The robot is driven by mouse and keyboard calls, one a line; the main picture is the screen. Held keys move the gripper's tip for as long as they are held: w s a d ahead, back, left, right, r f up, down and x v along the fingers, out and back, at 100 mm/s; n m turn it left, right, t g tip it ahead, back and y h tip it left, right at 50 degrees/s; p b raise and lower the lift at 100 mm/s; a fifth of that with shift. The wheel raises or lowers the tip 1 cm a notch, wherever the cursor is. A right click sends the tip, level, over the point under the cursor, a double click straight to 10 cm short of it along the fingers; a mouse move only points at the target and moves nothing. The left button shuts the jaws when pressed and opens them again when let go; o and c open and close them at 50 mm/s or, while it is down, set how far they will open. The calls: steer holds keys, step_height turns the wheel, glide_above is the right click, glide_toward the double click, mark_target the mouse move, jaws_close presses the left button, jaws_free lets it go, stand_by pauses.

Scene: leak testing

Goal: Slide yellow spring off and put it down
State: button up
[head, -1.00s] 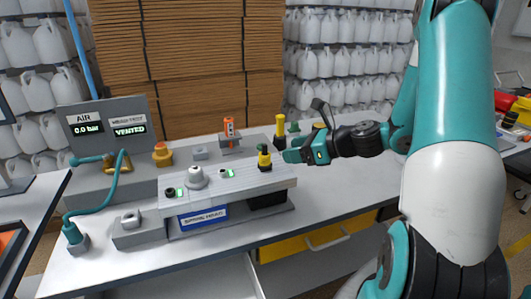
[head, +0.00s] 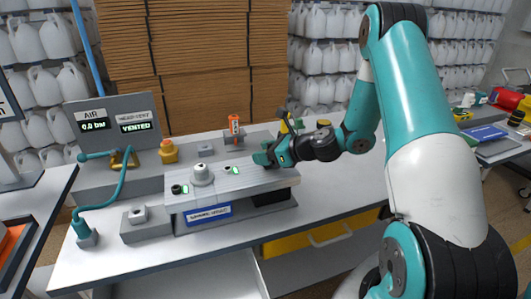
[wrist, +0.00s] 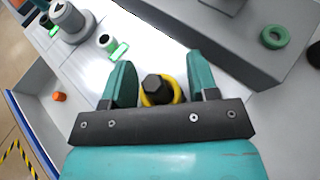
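The yellow spring (wrist: 173,97) shows in the wrist view as a yellow ring around a black hex-topped post (wrist: 156,86) on the light block. My gripper (wrist: 161,85) has its two teal fingers spread, one on each side of the spring. A gap shows beside the spring, clearest on the right, so the fingers are not closed on it. In the head view my gripper (head: 262,156) is at the right end of the light block (head: 235,178) and hides the spring and post.
A grey conical fitting (head: 202,174) and small sockets stand on the block. Behind it are an orange tool (head: 234,128) and a yellow piece (head: 285,126). A green ring (wrist: 274,37) lies on the grey rear tray. The white table (head: 345,190) is clear to the right.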

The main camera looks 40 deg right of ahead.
jaws_close()
steer(key=shift+r, duration=0.15)
steer(key=shift+r+p, duration=3.85)
steer(key=shift+p, duration=0.15)
